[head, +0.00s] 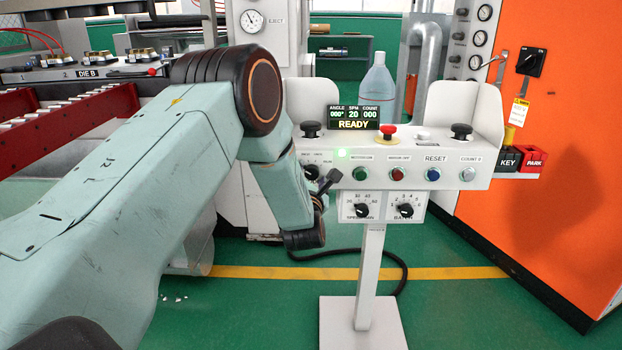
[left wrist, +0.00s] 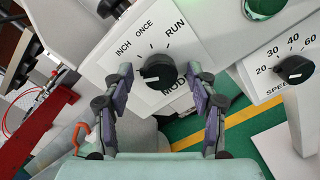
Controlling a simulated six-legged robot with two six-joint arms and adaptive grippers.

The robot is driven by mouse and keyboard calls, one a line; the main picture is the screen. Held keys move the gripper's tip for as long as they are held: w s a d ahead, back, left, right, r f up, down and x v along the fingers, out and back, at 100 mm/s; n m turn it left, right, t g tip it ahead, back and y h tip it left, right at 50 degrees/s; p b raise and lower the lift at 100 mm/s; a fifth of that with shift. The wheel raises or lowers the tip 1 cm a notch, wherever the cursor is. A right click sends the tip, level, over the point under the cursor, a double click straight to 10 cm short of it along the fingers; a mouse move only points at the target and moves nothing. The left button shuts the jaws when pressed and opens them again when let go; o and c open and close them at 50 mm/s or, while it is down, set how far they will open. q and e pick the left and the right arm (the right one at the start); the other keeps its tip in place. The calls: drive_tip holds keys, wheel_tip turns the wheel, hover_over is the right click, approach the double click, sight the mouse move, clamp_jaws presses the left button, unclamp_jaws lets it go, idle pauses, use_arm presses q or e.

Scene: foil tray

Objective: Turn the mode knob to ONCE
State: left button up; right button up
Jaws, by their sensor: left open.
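The black mode knob (left wrist: 158,71) sits on a white plate (left wrist: 185,45) marked INCH, ONCE and RUN in the left wrist view. Its exact pointer setting is hard to tell; its bar seems to lean to the left, towards the INCH side. My left gripper (left wrist: 162,77) is open, with one finger on each side of the knob. I cannot tell whether the fingers touch it. In the head view the knob (head: 311,172) is partly hidden by my left arm, and the gripper (head: 328,181) is at the panel's left end. My right gripper is not in view.
The speed knob (head: 361,210) and batch knob (head: 405,210) sit below a row of buttons. A red mushroom button (head: 387,131) and a display (head: 352,118) reading READY are on top. A clear bottle (head: 377,88) stands behind. A black cable (head: 370,254) hangs below.

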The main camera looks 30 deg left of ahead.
use_arm(q)
drive_tip(key=c, duration=1.1)
drive_tip(key=shift+c, duration=0.2)
